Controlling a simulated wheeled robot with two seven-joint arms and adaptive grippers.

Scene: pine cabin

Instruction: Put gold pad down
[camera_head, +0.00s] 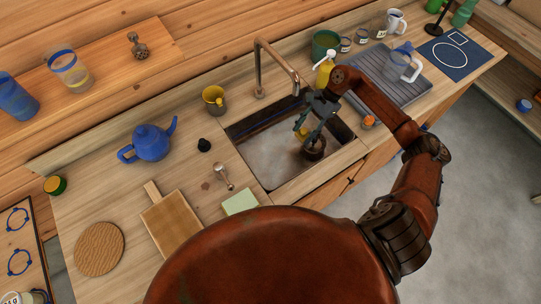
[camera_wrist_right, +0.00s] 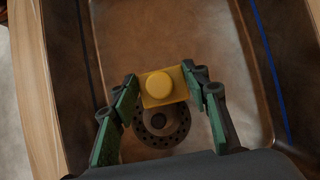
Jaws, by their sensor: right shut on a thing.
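The gold pad (camera_wrist_right: 159,86) is a small yellow block with a round raised top. My right gripper (camera_wrist_right: 160,92) is shut on it, with green-faced fingers at its left and right sides. In the head view the right gripper (camera_head: 308,126) reaches down into the sink (camera_head: 268,160), and a little of the gold pad (camera_head: 302,134) shows by the fingers. In the wrist view the pad is in front of the round drain strainer (camera_wrist_right: 162,128) and covers part of it. Its height above the sink floor is hard to tell. My left gripper is not in view.
A tap (camera_head: 277,68) stands behind the sink and a yellow soap bottle (camera_head: 324,72) behind the gripper. A grey drying mat (camera_head: 392,82) lies to the right. The sink's left floor is clear.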

